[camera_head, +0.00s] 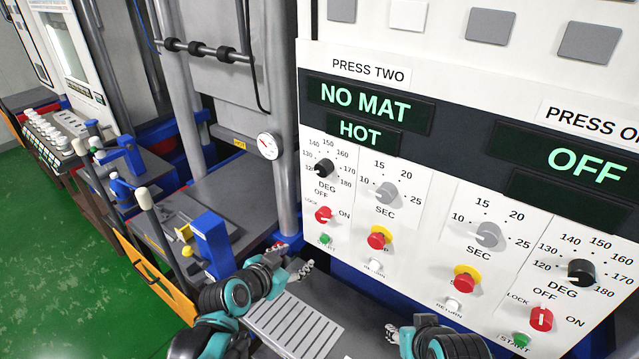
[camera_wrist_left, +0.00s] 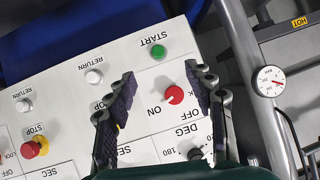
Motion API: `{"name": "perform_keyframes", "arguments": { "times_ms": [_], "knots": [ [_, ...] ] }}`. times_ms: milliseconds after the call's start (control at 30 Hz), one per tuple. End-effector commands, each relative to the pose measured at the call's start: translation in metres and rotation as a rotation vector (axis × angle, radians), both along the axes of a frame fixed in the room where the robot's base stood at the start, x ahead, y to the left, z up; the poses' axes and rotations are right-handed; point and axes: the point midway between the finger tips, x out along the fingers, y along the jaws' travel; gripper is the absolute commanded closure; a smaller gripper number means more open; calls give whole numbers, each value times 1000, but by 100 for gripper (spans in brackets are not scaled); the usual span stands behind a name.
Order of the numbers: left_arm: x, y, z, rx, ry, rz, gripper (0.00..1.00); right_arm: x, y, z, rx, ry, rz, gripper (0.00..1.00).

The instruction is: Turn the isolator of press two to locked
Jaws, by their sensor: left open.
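The isolator of press two is a red rotary knob (camera_head: 323,214) on the white panel, with LOCK at left, OFF above and ON at right. Its small white mark appears to point towards ON. In the left wrist view the same knob (camera_wrist_left: 174,95) shows upside down between my open fingers, with its LOCK label hidden. My left gripper (camera_head: 290,262) is below the knob in the head view, open and empty, apart from it as far as I can see. My right gripper (camera_head: 392,334) is at the bottom, mostly hidden; its jaws are unclear.
A green START button (camera_head: 326,239), a red STOP button on yellow (camera_head: 379,238) and a black DEG dial (camera_head: 324,169) surround the knob. Press one has its own red isolator (camera_head: 541,320) at right. The press two display (camera_head: 368,106) reads NO MAT. A gauge (camera_head: 269,146) stands left of the panel.

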Motion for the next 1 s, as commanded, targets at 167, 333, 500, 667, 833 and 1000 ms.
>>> {"name": "perform_keyframes", "arguments": {
  "times_ms": [167, 333, 500, 667, 833, 1000],
  "knots": [
    [35, -21, 51, 24, -136, -75, 47, 0, 0, 53, 0, 0, 0, 60],
    [49, -28, 61, 39, -196, -98, 47, 0, 0, 65, 0, 1, 0, 60],
    [63, -36, 52, 43, -205, -103, 47, 0, 0, 61, 0, 0, 0, 60],
    [86, -48, 42, 44, -204, -103, 47, 0, 0, 57, 0, 0, 0, 60],
    [105, -59, 34, 43, -203, -102, 47, 0, 0, 56, 0, 0, 0, 60],
    [112, -63, 31, 42, -203, -100, 47, 0, 0, 56, 0, 0, 0, 60]
  ]
}}
